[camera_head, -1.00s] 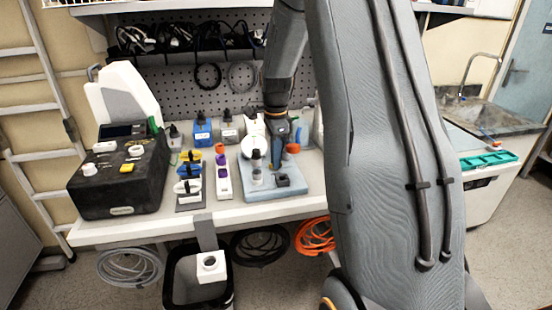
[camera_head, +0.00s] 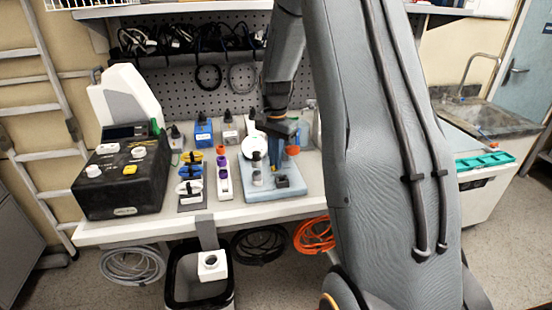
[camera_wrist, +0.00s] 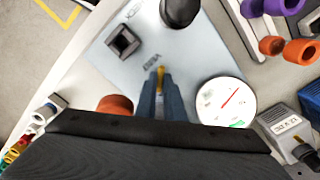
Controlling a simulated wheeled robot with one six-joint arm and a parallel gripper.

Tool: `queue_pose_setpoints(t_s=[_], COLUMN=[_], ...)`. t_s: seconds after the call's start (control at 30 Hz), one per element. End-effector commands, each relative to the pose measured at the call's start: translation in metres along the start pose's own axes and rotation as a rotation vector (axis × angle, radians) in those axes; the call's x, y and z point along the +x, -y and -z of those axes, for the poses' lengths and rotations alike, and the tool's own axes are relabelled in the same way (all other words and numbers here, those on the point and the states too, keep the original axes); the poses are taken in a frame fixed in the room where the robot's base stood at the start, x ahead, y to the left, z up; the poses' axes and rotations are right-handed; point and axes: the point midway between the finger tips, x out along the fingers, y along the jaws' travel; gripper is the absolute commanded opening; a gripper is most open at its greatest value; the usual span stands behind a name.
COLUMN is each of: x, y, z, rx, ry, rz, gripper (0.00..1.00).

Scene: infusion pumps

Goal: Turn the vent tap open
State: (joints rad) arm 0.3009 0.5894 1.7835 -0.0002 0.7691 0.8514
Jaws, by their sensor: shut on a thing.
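My gripper (camera_head: 273,168) points down over a pale blue board (camera_head: 262,191) on the bench. In the wrist view its two blue fingers (camera_wrist: 160,82) are close together, shut on a narrow yellow piece (camera_wrist: 160,71), which looks like the vent tap's handle. The fingers hide most of the tap, so its angle cannot be told. A round white gauge (camera_wrist: 225,101) with a red needle stands to the right of the fingers. An orange-red round part (camera_wrist: 115,104) is to their left, and also shows in the head view (camera_head: 292,150).
The board also carries a black square block (camera_wrist: 122,42) and a black-topped post (camera_wrist: 181,10). A white strip with purple parts (camera_head: 223,181) and a rack of coloured clips (camera_head: 190,187) stand left of the board. A black box (camera_head: 122,187) is farther left. A bin (camera_head: 200,298) stands below.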

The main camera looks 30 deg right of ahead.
Motion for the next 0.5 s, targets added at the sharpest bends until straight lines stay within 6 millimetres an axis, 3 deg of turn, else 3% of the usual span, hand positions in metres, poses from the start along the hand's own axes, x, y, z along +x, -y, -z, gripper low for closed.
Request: queue_pose_setpoints(t_s=[0.5], x=[-0.0005], y=[0.0000], z=[0.0000], rx=[-0.184], ry=[0.000], rz=[0.000], gripper=[0.00])
